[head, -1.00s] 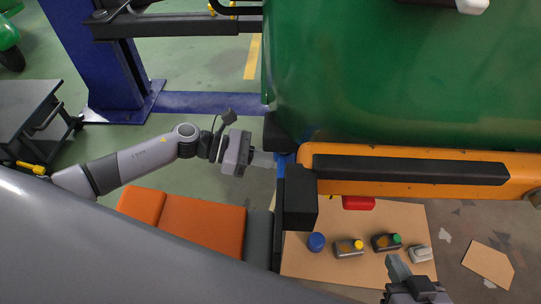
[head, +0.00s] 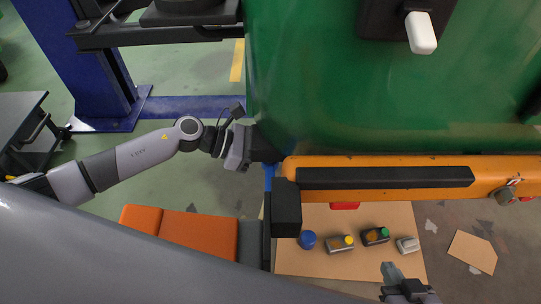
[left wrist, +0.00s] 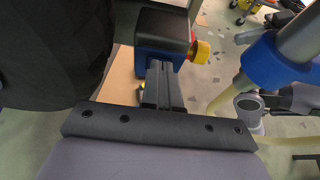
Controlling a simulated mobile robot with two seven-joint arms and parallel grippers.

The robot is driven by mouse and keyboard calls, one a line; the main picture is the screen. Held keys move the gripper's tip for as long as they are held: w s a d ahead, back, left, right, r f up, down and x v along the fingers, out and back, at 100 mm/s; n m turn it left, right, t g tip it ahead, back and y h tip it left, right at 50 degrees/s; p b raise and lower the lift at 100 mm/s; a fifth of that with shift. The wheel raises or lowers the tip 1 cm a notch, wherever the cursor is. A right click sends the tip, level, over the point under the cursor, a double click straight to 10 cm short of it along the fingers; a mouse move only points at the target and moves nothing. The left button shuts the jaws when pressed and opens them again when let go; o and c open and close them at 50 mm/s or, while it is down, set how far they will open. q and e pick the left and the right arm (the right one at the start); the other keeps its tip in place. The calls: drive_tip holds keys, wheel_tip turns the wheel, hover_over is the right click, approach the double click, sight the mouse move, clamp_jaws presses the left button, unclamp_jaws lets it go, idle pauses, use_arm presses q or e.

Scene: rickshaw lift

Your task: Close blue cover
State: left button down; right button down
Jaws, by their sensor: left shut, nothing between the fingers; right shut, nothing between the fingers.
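A narrow blue part (head: 269,176), likely the blue cover, shows at the left end of the orange beam, beside the green body's lower corner. In the left wrist view a blue part (left wrist: 155,57) with a black top lies just beyond my fingertips; I cannot tell whether they touch it. My left gripper (head: 266,152) is shut and empty against or close to that corner; its fingers also show in the left wrist view (left wrist: 164,85). My right gripper (head: 393,272) is shut and empty at the bottom right, over the board's near edge. How far the cover is closed cannot be told.
The green body (head: 380,90) and orange beam (head: 400,168) with its black pad block the upper right. A blue post (head: 75,60) stands at left.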

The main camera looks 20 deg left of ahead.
drive_tip(key=shift+r, duration=0.15)
idle(0.5)
drive_tip(key=shift+r+p, duration=0.45)
drive_tip(key=shift+p, duration=0.1)
